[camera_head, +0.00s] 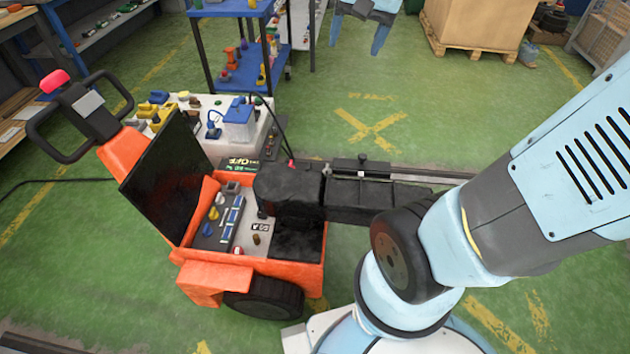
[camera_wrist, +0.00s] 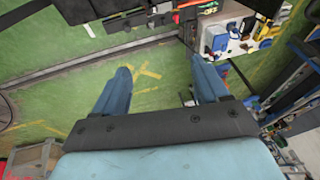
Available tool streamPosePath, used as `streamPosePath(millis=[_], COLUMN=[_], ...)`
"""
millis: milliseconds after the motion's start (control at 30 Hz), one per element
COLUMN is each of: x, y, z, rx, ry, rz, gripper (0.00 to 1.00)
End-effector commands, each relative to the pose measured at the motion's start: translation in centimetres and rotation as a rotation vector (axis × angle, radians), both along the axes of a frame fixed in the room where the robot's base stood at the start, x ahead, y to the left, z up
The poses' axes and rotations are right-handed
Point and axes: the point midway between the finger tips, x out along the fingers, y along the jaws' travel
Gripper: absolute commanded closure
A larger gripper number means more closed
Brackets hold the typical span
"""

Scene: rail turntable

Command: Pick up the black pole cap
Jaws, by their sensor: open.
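My gripper (camera_head: 356,48) shows at the top of the head view, open and empty, above the green floor. Its two blue fingers also show apart in the wrist view (camera_wrist: 160,66). It is well away from the orange cart (camera_head: 205,278). I cannot clearly pick out the black pole cap. A small dark piece (camera_head: 262,213) on the cart beside the black box may be it, but it is too small to tell. A small brownish piece (camera_head: 256,239) and a red piece (camera_head: 238,250) lie nearby on the grey panel.
The open cart has a raised black lid (camera_head: 165,180) and a black box (camera_head: 288,188). A white table (camera_head: 205,103) behind it holds a blue-and-white box (camera_head: 239,118). A blue shelf (camera_head: 232,8) stands behind that. A rail (camera_head: 420,173) crosses right. Floor around the yellow cross (camera_head: 372,128) is clear.

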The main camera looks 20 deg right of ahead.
Motion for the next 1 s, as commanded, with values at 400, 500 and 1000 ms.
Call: streamPosePath(millis=[400,500,1000], x=[9.1,11.1,19.8], y=[1.0,1.3,2.9], z=[-5.4,-7.1,-17.9], rx=[0.077,0.086,0.074], ry=[0.131,0.158,0.262], rz=[-0.293,-0.366,-0.733], gripper=[0.26,0.26,0.26])
